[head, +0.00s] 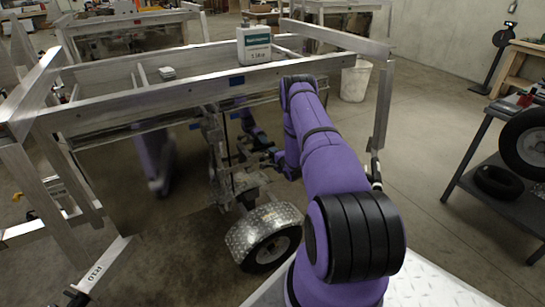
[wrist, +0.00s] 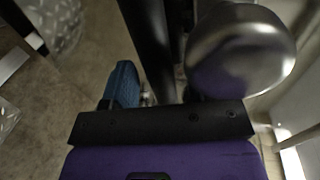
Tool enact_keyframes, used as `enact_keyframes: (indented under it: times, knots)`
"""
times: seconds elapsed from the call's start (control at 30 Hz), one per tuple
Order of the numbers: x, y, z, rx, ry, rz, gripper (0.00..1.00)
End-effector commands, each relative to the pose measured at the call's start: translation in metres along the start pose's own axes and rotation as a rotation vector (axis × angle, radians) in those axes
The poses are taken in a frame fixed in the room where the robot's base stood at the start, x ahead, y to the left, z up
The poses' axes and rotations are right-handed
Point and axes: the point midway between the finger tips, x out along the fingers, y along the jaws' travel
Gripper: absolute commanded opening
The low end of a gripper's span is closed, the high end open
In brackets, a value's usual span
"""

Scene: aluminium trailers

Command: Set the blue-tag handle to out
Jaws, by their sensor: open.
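My gripper (head: 265,160) reaches in under the rail beside these parts, partly hidden by my purple arm. In the wrist view my gripper (wrist: 158,88) is open, with one blue finger showing at left. A dark bar (wrist: 148,40) lies beyond the finger gap. A rounded shiny metal part (wrist: 240,50) covers the right finger's side, very close.
A fendered wheel (head: 268,238) stands below my gripper. A white container (head: 254,45) rests on the trailer's top. A white bucket (head: 355,80) stands behind the trailer. A dark shelf (head: 500,190) with tyres is at right. Open floor lies between it and the trailer.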

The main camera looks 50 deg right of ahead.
Motion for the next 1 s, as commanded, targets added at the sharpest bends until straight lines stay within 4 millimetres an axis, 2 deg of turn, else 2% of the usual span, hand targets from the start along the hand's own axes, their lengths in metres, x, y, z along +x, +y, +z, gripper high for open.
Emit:
enact_keyframes:
  times: [0.13, 0.43, 0.67, 1.0]
  knots:
    - [0.0083, 0.0006, -0.0001, 0.0, 0.0, 0.001, 0.53]
    - [0.0099, 0.0003, -0.0002, 0.0, 0.0, 0.001, 0.53]
    - [0.0098, 0.0003, -0.0001, 0.0, 0.0, 0.001, 0.0]
    - [0.0017, 0.0015, -0.0003, 0.007, 0.03, 0.001, 0.0]
